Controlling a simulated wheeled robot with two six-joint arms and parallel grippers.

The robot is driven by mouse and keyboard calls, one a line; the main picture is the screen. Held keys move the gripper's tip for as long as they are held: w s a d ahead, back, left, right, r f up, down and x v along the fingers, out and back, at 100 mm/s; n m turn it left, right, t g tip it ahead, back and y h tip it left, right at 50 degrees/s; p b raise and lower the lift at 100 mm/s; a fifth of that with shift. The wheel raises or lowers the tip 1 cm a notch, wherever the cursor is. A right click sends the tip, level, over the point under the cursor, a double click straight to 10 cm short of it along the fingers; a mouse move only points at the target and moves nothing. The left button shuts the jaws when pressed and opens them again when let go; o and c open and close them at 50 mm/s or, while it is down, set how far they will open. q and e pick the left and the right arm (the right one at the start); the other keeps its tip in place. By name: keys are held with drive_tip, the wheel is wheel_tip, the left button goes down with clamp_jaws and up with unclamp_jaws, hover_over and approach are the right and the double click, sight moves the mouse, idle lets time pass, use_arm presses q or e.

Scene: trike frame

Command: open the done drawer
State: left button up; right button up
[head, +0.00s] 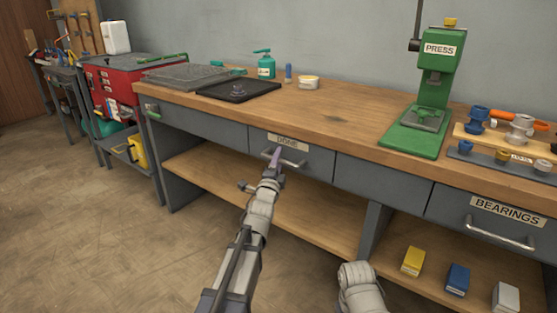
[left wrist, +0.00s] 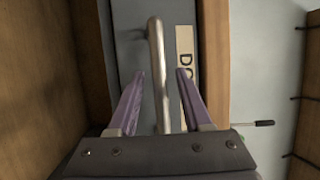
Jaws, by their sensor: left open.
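The done drawer (head: 316,163) is a grey drawer front under the wooden bench top, with a white label reading DONE (head: 287,142). It looks closed, flush with the bench front. Its metal bar handle (head: 292,163) shows below the label, and the handle (left wrist: 156,75) also runs lengthwise in the left wrist view. My left gripper (head: 275,158) is at the handle's left part. In the left wrist view its two purple fingers (left wrist: 160,75) stand open on either side of the bar, with gaps to it. My right gripper is not visible.
The bearings drawer (head: 452,212) is at the right. A green press (head: 420,110), a black tray (head: 239,90) and a wire rack stand on the bench top (head: 340,105). The lower shelf (head: 300,215) holds small boxes at right. The floor in front is clear.

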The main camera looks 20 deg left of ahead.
use_arm(q)
drive_tip(key=shift+c, duration=0.2)
clamp_jaws()
idle(1.1)
